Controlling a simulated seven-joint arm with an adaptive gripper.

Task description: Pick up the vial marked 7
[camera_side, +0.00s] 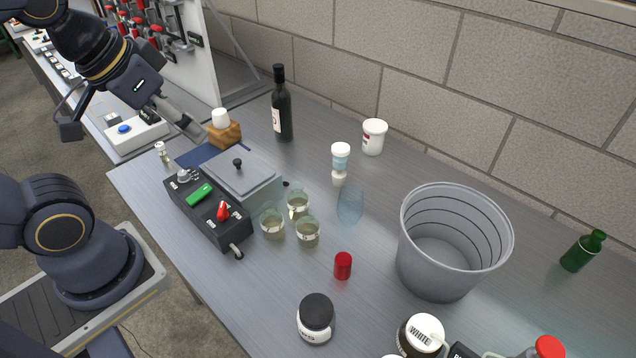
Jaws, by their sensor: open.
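Three small glass vessels with pale yellowish liquid and white labels stand close together mid-table: a left one (272,222), a back one (298,205) and a front right one (307,232). Their label marks are too small to read, so I cannot tell which vial is marked 7. A small clear vessel with a pale top (161,150) stands at the table's left edge; no mark is readable on it. My gripper (196,134) is at the upper left, open and empty, above the table's back left part and apart from the glass vessels.
A control box (207,212) with a lidded grey bath (245,180) stands left of the vessels. A wooden block (225,135) with a white cup and a dark bottle (282,110) stand behind.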

